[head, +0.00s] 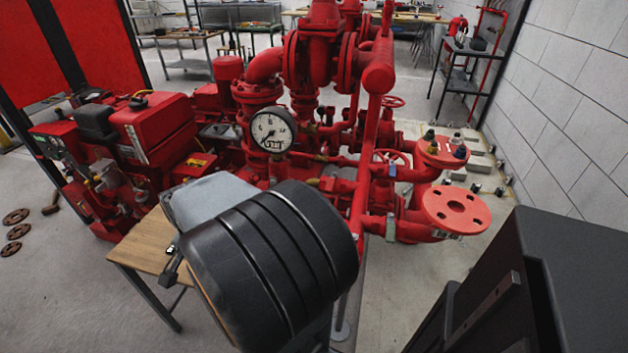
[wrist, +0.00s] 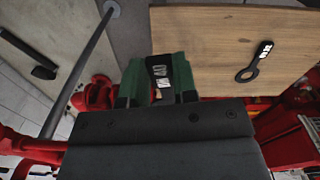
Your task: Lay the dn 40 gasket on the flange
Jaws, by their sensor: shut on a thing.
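In the wrist view, my gripper (wrist: 160,84) has green fingers shut on a black tab marked 40, part of the dn 40 gasket (wrist: 162,71). The gasket's ring is hidden from view. The gripper is beside the edge of a wooden table top (wrist: 205,62). In the head view, my dark wrist hides the gripper. A red flange (head: 456,209) with a centre hole and bolt holes faces up at the right of the pumpset, its face bare. A second flange (head: 441,152) behind it carries coloured caps or bolts.
Another black ring gasket (wrist: 248,72) with a white-marked tab lies on the wooden table. The table (head: 145,242) stands left of my arm. A pressure gauge (head: 271,131) and a vertical red pipe (head: 367,150) stand between the table and the flange. Rusty discs (head: 15,232) lie at far left.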

